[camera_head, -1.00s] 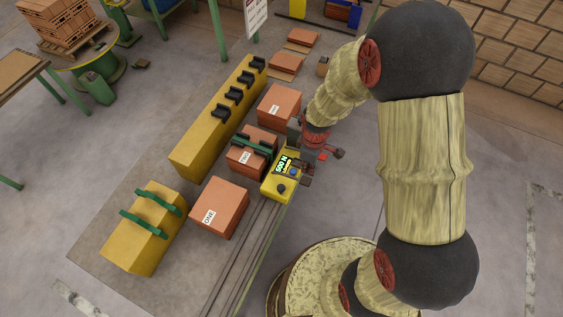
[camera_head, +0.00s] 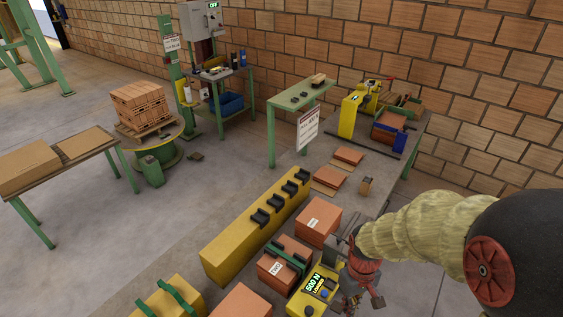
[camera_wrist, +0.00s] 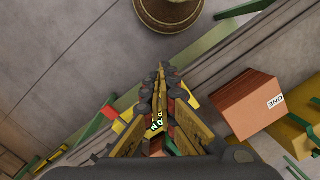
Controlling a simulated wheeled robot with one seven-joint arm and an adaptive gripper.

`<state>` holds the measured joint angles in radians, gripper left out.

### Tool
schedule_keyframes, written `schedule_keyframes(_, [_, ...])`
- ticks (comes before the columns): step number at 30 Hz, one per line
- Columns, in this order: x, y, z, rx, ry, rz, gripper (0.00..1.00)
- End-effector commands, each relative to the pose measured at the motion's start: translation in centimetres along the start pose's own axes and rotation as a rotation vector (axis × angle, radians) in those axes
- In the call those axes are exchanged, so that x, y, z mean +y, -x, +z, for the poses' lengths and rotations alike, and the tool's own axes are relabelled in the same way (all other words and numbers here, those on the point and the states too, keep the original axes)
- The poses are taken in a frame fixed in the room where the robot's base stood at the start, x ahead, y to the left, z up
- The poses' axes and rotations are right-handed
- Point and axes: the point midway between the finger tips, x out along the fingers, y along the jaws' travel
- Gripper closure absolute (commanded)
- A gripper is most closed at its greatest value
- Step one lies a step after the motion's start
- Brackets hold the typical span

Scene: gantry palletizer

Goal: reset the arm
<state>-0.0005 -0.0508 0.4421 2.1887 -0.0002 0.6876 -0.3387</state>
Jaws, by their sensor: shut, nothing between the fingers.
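My arm reaches in from the right of the head view. My gripper (camera_head: 364,290) hangs low there, beside the yellow box with a lit "500 N" display (camera_head: 314,288). In the wrist view my gripper (camera_wrist: 161,72) has its fingers together with nothing held. The yellow display box shows partly behind the fingers in the wrist view; I cannot tell the gap between them. An orange box labelled TWO (camera_head: 283,262), with green and black straps or clamps over it, stands left of the display box.
A long yellow block with black cradles (camera_head: 235,240) stands left of the orange boxes. Another orange box (camera_head: 318,222) lies behind. A box labelled ONE (camera_wrist: 246,103) shows in the wrist view. A green table (camera_head: 300,94), sign (camera_head: 308,128) and brick wall stand behind. Open floor (camera_head: 90,215) lies left.

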Motion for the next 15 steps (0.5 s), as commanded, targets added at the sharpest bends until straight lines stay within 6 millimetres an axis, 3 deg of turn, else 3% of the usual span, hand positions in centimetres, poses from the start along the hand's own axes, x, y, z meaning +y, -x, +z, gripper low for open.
schedule_keyframes(9, [-1.2, 5.7, 3.5, 0.175, -0.268, 0.036, 1.0])
schedule_keyframes(15, [-2.1, 8.2, 6.1, 0.35, -0.34, 0.059, 1.0])
